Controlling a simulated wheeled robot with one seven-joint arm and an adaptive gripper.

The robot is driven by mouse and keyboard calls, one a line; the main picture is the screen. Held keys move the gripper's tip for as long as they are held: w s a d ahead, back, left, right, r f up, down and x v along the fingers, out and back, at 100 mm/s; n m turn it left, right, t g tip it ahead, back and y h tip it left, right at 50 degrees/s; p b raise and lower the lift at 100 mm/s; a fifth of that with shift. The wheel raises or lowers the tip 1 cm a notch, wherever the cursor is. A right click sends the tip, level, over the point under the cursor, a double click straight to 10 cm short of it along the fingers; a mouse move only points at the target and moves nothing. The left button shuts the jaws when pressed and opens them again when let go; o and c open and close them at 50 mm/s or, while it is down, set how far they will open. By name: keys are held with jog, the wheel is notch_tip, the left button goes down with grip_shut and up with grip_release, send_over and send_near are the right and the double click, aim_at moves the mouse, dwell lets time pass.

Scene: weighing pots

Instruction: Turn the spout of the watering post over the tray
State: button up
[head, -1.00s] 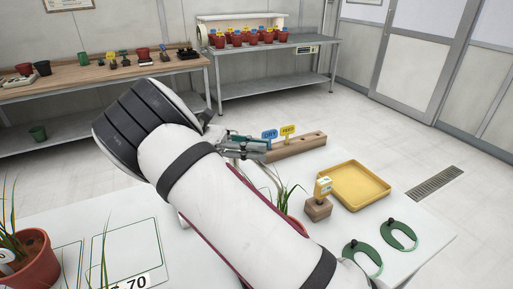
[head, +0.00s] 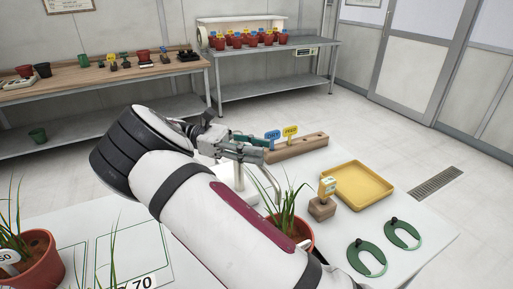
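The yellow tray (head: 384,194) lies empty on the white table at the right. A thin pale bent pipe, which looks like the watering post's spout (head: 271,183), comes down left of the tray, close to a grassy plant in a red pot (head: 306,229). Its lower end is not over the tray. A white upright (head: 238,177), perhaps the post, is partly hidden by my arm. My gripper (head: 254,149) is at the top of the pipe, beside a green part (head: 252,140). Whether its fingers hold anything is too small to tell.
A wooden block with blue and yellow labels (head: 310,144) lies behind the gripper. A small wooden block with a yellow tag (head: 322,207) stands between pot and tray. Two green rings (head: 402,234) lie at the front right. Another potted plant (head: 35,264) is at the left.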

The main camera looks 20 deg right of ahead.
notch_tip(320, 180, up, 10)
dwell(0.8)
jog(key=s+d+f+m+t+y+p, duration=0.1)
jog(key=s+d+m+t+y+p, duration=0.15)
jog(key=s+d+y, duration=0.95)
jog(key=s+a+r+m+t+y+p, duration=0.1)
jog(key=s+a+m+t, duration=0.2)
jog(key=s+t, duration=0.3)
jog(key=s+a+r+m+t+y+p, duration=0.1)
jog(key=s+a+m+t, duration=0.3)
jog(key=s, duration=0.8)
jog(key=shift+s+r+m+t+y+p, duration=0.15)
jog(key=shift+r+m+t+y+p, duration=0.3)
jog(key=shift+m+t+p, duration=0.35)
